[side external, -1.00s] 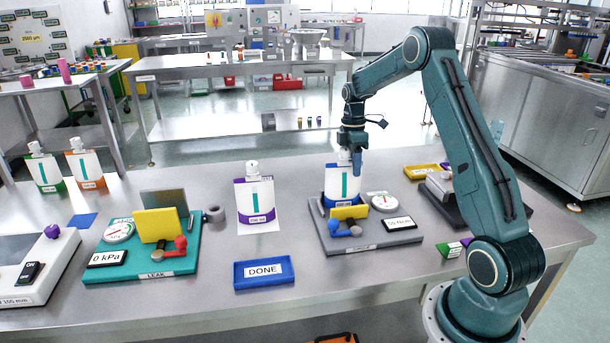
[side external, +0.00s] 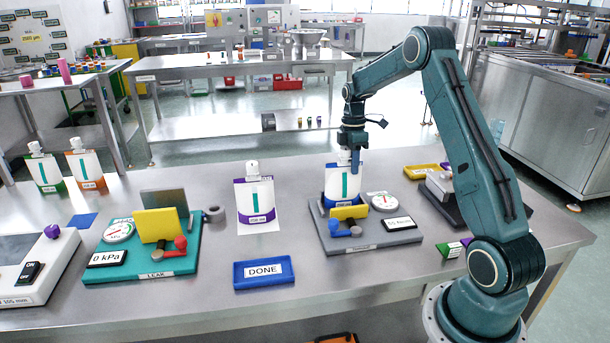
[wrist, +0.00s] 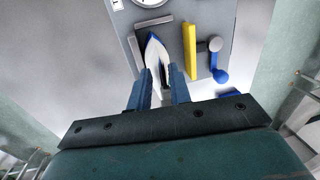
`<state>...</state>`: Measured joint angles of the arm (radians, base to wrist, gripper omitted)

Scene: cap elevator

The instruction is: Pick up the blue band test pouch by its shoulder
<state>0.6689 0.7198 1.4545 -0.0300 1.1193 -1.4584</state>
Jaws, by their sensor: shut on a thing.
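The blue band pouch (side external: 341,185) stands upright on the grey gauge station (side external: 372,237), behind its yellow plate (side external: 349,212). It is white with a teal stripe and a blue lower band. My gripper (side external: 355,165) is above the station with its fingers down at the pouch's top. In the wrist view, my gripper (wrist: 161,82) is shut on the upper part of the pouch (wrist: 153,50), with a finger on each side. My gripper hides part of the pouch's spout and shoulder.
A purple-band pouch (side external: 255,202) stands left of the station. The teal LEAK station (side external: 150,262) is farther left, and the blue DONE tray (side external: 264,272) is in front. Orange (side external: 86,168) and green (side external: 45,171) pouches stand at the far left. A yellow tray (side external: 422,171) is at right.

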